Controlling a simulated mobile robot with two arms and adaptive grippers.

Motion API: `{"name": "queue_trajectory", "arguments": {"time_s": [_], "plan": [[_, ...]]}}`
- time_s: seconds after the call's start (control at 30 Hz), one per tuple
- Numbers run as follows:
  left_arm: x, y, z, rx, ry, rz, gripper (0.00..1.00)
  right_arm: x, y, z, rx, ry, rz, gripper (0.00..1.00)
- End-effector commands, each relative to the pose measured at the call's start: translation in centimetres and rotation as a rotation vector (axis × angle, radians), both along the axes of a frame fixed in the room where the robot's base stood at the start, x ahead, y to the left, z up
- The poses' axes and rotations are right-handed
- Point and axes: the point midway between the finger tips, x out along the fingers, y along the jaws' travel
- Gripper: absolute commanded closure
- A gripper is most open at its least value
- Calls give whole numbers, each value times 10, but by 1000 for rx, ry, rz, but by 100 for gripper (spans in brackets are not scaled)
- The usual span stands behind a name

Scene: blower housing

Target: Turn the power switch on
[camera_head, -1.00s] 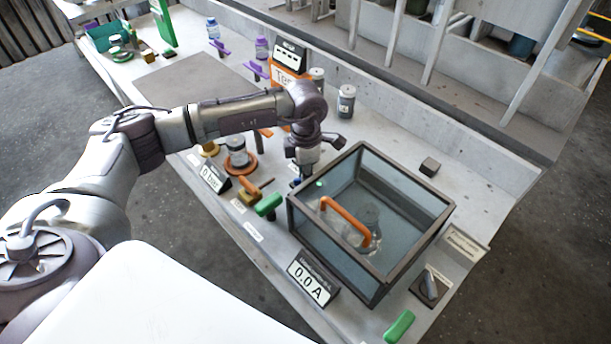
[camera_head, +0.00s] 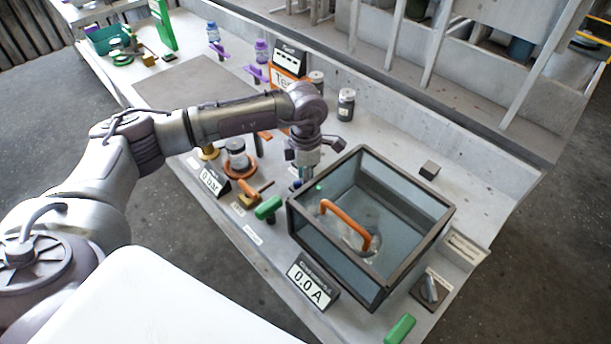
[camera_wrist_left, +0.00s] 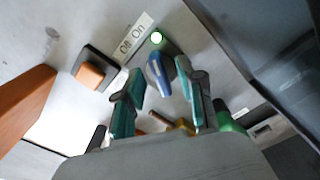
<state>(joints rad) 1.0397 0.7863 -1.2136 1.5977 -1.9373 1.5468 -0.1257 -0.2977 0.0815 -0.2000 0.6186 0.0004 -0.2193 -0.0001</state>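The power switch is a blue knob (camera_wrist_left: 158,75) beside a label (camera_wrist_left: 133,40) reading "Off On". A round pale green light (camera_wrist_left: 157,38) glows just beyond the knob; it also shows in the head view (camera_head: 319,187). My left gripper (camera_wrist_left: 161,78) points down at the bench, with its two teal fingers apart on either side of the blue knob. I cannot tell whether either finger touches it. In the head view my left gripper (camera_head: 302,178) is left of the glass box, and the knob is mostly hidden. My right gripper is not in view.
A dark-framed glass box (camera_head: 330,238) with an orange handle (camera_head: 348,222) stands close right of the gripper. A green-handled valve (camera_head: 268,207) is in front. A "0.0 A" display (camera_head: 311,286) stands before the box. An orange block (camera_wrist_left: 90,75) sits near the knob.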

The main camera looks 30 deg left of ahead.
Motion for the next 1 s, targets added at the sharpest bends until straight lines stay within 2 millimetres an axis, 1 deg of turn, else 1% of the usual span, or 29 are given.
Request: {"name": "queue_trajectory", "arguments": {"time_s": [0.17, 0.4, 0.5, 0.6, 0.73, 1.0], "plan": [[1, 0, 26, -1, -6, 0, 61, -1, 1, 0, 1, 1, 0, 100], [2, 0, 78, -1, -7, -1, 61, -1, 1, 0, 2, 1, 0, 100], [1, 0, 95, -1, -6, 0, 61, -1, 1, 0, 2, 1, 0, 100], [1, 0, 108, -1, -5, 0, 61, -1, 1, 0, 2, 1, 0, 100], [1, 0, 117, 0, -3, 0, 61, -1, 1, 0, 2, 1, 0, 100], [0, 0, 118, -1, -2, -1, 61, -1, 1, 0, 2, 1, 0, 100]]}}
